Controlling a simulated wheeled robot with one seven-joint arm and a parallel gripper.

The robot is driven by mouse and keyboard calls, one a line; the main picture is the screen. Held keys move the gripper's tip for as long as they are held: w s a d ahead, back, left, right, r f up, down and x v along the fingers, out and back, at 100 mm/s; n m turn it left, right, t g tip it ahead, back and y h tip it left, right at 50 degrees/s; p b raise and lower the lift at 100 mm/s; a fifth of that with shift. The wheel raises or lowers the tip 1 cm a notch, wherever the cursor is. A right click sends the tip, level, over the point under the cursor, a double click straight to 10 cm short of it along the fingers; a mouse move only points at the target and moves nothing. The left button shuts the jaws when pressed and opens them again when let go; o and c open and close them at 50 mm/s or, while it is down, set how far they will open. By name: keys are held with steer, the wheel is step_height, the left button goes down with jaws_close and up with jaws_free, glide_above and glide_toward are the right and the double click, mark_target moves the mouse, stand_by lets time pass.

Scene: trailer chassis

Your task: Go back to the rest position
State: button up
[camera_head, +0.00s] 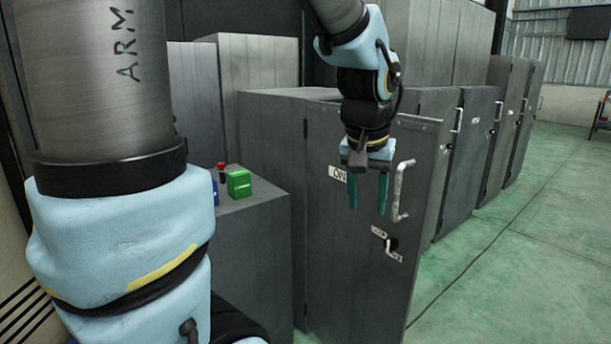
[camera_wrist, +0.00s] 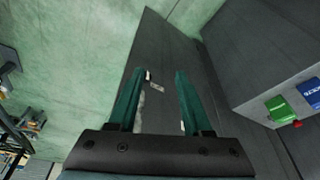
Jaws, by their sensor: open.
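My gripper (camera_head: 368,193) hangs with its two teal fingers pointing down, in front of a grey cabinet door (camera_head: 345,270) in the head view. The fingers are apart with nothing between them. The door has a vertical pale handle (camera_head: 402,190) just right of the fingers and a small latch (camera_head: 391,247) below. In the wrist view my gripper (camera_wrist: 160,82) is also open, with the door's dark panel (camera_wrist: 165,50) beyond the fingers. I cannot tell the exact gap between fingers and door.
A lower grey cabinet (camera_head: 252,235) at left carries a green box (camera_head: 239,183), a blue item and a red-topped item (camera_head: 222,172). More grey cabinets (camera_head: 470,160) line the back right. Green floor (camera_head: 530,270) is clear at the right.

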steer(key=a+f+n+p, duration=0.1)
steer(key=a+f, duration=0.1)
steer(key=a, duration=0.4)
steer(key=a+f+n+g+p, duration=0.1)
steer(key=a+f, duration=0.2)
steer(key=a, duration=0.3)
steer(key=s+a+f+n+y, duration=0.1)
steer(key=a+f+n, duration=0.1)
steer(key=a, duration=0.3)
steer(key=shift+a+f+g+p, duration=0.25)
steer(key=shift+a+g+p, duration=0.05)
steer(key=shift+a+p, duration=0.1)
steer(key=shift+o, duration=0.2)
